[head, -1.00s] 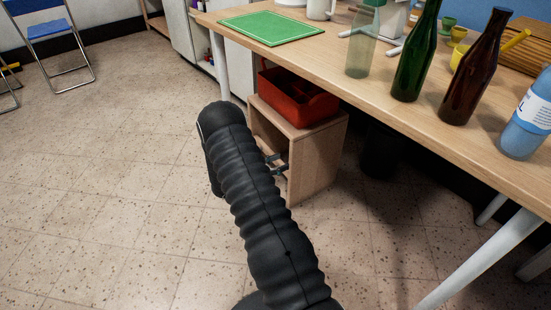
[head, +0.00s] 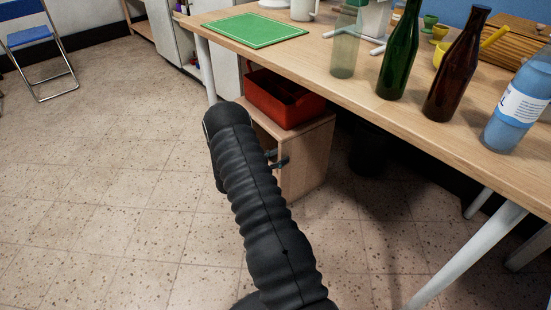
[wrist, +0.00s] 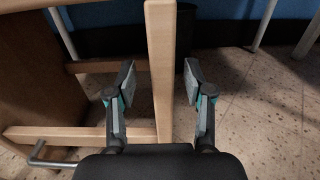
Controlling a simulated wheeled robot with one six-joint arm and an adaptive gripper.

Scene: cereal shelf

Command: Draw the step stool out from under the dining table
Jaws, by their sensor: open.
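The step stool (head: 304,165) is a pale wooden, box-like piece standing under the edge of the dining table (head: 400,118). A red caddy (head: 285,98) sits on its top. My gripper (head: 278,160) is at the stool's near side in the head view, partly hidden by my arm. In the wrist view my gripper (wrist: 160,82) is open, with a wooden edge of the stool (wrist: 160,60) running between its two fingers. The left finger looks close to the wood and the right one is apart from it; contact cannot be told.
A metal handle (wrist: 45,155) shows at lower left in the wrist view. A dark bin (head: 370,150) stands behind the stool, with a white table leg (head: 470,255) to the right. Bottles stand on the tabletop. The floor (head: 110,200) to the left is clear.

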